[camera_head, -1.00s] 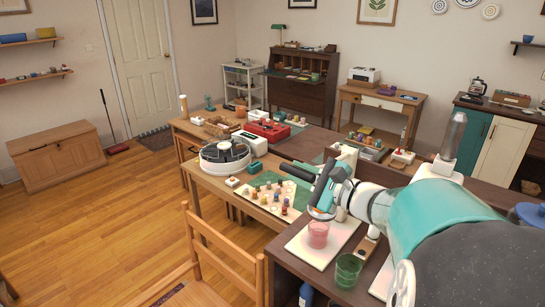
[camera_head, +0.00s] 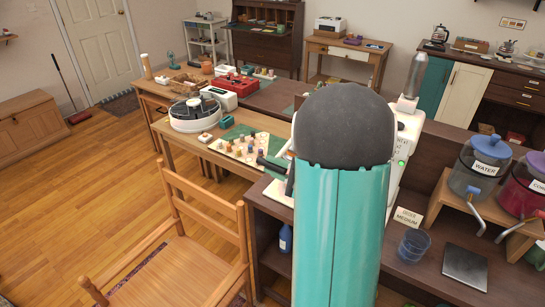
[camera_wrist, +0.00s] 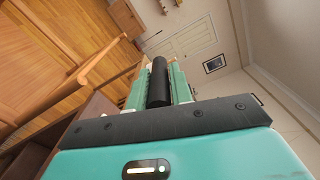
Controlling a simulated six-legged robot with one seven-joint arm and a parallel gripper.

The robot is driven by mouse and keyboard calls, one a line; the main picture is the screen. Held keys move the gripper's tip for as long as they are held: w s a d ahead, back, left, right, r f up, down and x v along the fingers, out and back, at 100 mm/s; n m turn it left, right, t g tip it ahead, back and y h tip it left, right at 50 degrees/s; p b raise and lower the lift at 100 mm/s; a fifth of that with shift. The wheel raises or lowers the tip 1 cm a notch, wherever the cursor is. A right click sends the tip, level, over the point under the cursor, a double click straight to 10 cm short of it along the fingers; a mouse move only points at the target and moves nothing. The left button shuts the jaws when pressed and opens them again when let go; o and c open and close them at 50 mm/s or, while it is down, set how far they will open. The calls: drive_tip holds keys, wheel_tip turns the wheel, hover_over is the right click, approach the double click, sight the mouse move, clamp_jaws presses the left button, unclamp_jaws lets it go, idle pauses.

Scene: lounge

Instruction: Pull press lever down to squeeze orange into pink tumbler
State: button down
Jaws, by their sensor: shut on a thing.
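In the wrist view, my gripper (camera_wrist: 160,90) has its two teal fingers on either side of a black cylindrical bar, the press lever's handle (camera_wrist: 157,72), and is shut on it. In the head view, my teal and dark arm covers most of the press area. A black bar end (camera_head: 271,164), which looks like the lever, pokes out left of my arm. The pink tumbler and the orange are not visible now. The press body is hidden, so I cannot tell how far down the lever is.
A wooden chair (camera_head: 185,235) stands front left. The game table (camera_head: 190,150) holds small pieces. Right of my arm are a white machine (camera_head: 408,150), a clear tumbler (camera_head: 413,246), a dark square pad (camera_head: 465,266) and a water dispenser (camera_head: 480,165).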

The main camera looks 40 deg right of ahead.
drive_tip(key=shift+d+f, duration=0.35)
drive_tip(key=shift+f, duration=0.05)
drive_tip(key=shift+f, duration=0.1)
drive_tip(key=c, duration=1.6)
unclamp_jaws()
drive_tip(key=shift+d, duration=0.1)
drive_tip(key=o, duration=0.3)
drive_tip(key=shift+w+d+f, duration=0.15)
drive_tip(key=shift+a, duration=0.25)
drive_tip(key=shift+r, duration=0.2)
